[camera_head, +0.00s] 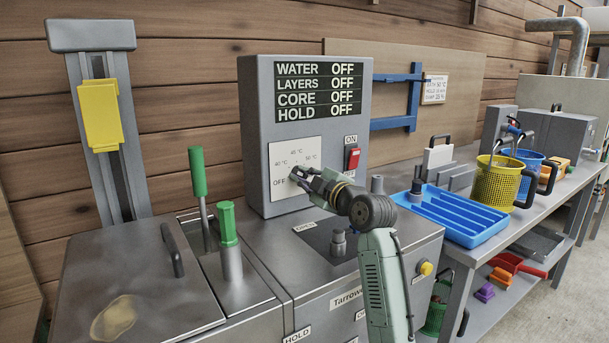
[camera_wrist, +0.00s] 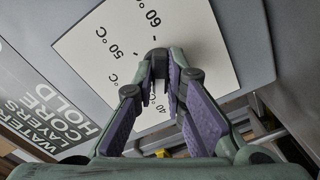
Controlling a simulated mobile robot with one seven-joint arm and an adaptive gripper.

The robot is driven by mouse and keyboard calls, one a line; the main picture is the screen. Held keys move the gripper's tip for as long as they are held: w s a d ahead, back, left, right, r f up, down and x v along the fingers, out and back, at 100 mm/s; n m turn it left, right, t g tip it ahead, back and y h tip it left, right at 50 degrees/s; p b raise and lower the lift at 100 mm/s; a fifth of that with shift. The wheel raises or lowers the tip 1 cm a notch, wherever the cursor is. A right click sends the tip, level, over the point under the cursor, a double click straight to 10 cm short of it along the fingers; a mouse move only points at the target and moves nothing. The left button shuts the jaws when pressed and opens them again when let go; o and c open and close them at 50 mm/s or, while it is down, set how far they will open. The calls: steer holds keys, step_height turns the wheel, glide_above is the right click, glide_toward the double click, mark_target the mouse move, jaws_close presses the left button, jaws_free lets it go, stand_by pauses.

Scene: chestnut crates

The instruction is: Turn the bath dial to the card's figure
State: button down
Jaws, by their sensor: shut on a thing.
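The bath dial (camera_wrist: 158,54) is a small dark knob on a white scale plate (camera_head: 283,153) on the grey control box. My gripper (camera_head: 300,176) is shut on the dial; in the wrist view the fingers close around it from below and hide much of it. I cannot tell which mark its pointer faces. The display (camera_head: 318,92) reads OFF for water, layers, core and hold.
A red switch (camera_head: 352,158) marked ON sits right of the plate. Green-handled levers (camera_head: 198,172) stand at the left. A blue tray (camera_head: 462,232) and a yellow basket (camera_head: 496,187) stand on the right bench.

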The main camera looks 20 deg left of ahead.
steer(key=m+p, duration=0.1)
steer(key=m, duration=0.2)
steer(key=m+p, duration=0.1)
steer(key=m, duration=0.2)
steer(key=shift+a+r, duration=0.1)
steer(key=shift+r, duration=0.1)
steer(key=m+p, duration=0.9)
steer(key=m, duration=0.7)
steer(key=shift+w+r+p, duration=0.1)
steer(key=shift+p, duration=0.2)
steer(key=shift+m, duration=0.4)
steer(key=c, duration=1.8)
jaws_free()
steer(key=shift+o, duration=0.8)
steer(key=shift+f, duration=0.25)
steer(key=v, duration=1.2)
